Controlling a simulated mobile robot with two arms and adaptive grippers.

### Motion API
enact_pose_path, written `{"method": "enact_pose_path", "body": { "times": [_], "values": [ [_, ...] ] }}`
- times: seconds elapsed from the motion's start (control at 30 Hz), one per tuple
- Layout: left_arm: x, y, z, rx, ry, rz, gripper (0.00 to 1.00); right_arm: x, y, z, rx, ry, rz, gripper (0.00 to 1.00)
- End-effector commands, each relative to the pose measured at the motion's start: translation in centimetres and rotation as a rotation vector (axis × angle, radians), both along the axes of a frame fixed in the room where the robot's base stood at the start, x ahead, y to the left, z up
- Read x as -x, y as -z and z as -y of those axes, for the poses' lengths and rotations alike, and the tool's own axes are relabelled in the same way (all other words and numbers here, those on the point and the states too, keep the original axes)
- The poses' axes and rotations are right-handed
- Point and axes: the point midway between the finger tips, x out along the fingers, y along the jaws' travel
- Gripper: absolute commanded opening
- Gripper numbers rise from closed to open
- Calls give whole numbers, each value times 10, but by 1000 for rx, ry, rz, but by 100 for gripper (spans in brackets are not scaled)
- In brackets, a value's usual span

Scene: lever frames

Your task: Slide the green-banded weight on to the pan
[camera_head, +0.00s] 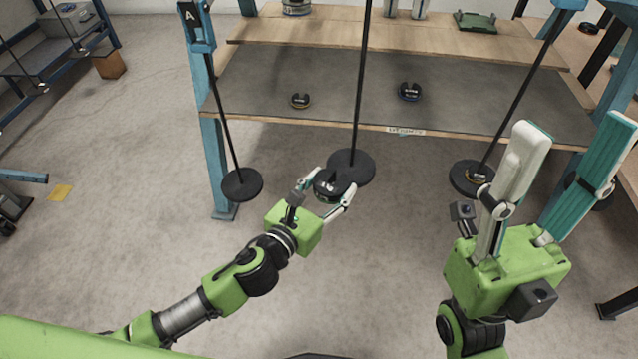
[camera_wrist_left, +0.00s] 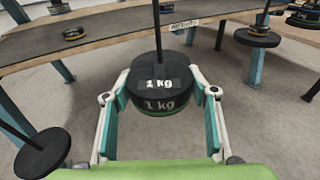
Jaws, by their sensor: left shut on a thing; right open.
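The black weight (camera_head: 328,186) has a green band, which shows along its lower edge in the left wrist view (camera_wrist_left: 160,107), with "1 kg" labels on its top and side. My left gripper (camera_head: 331,190) is shut on it from both sides. The weight looks level and overlaps the front-left rim of the middle hanging black pan (camera_head: 358,168). I cannot tell whether it touches the pan. The pan's rod (camera_head: 362,80) rises behind the weight. In the left wrist view the weight hides most of the pan. My right gripper (camera_head: 565,165) is open and empty, at right.
An empty pan (camera_head: 242,186) hangs at left. Another pan (camera_head: 460,182) at right bears a yellow-banded weight (camera_head: 477,174), close to my right gripper. A yellow-banded weight (camera_head: 300,101) and a blue-banded weight (camera_head: 410,91) stand on the grey shelf (camera_head: 350,80). Blue posts (camera_head: 212,140) flank it.

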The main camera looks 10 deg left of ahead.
Motion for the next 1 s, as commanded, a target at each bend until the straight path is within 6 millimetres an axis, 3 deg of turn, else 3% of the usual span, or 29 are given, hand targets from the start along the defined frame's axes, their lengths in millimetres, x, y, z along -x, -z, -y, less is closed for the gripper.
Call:
{"method": "enact_pose_path", "body": {
  "times": [1.0],
  "values": [
    [-40,-5,19,3,1,8,10,-1,14,-1,0,-1,-15,50]
  ]
}}
